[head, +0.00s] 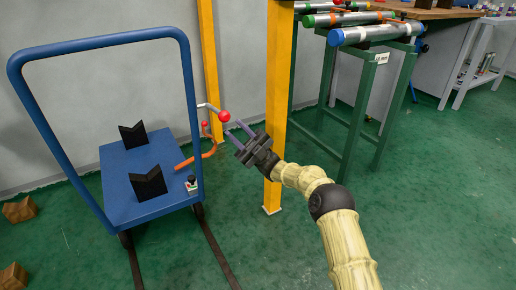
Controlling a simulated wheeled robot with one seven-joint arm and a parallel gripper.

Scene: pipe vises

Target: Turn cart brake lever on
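The blue cart (125,205) stands at the left, with a tall blue push handle (90,42). An orange lever (197,158) rises from the right side of its deck, curving up toward a small red ball. Just above, a grey bent rod ends in a larger red ball (224,116); I cannot tell what this rod is fixed to. A small black knob (191,180) on a light base sits at the deck's right edge. My gripper (239,132) is open and empty, right of the levers. Its fingers point up and left, close to the larger red ball; contact is unclear.
Two black V-blocks (149,184) sit on the deck. A yellow post (277,110) stands close beside my gripper; another (209,70) is behind the cart. A green rack with pipes (376,34) is at upper right. Brown blocks (19,210) lie at left.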

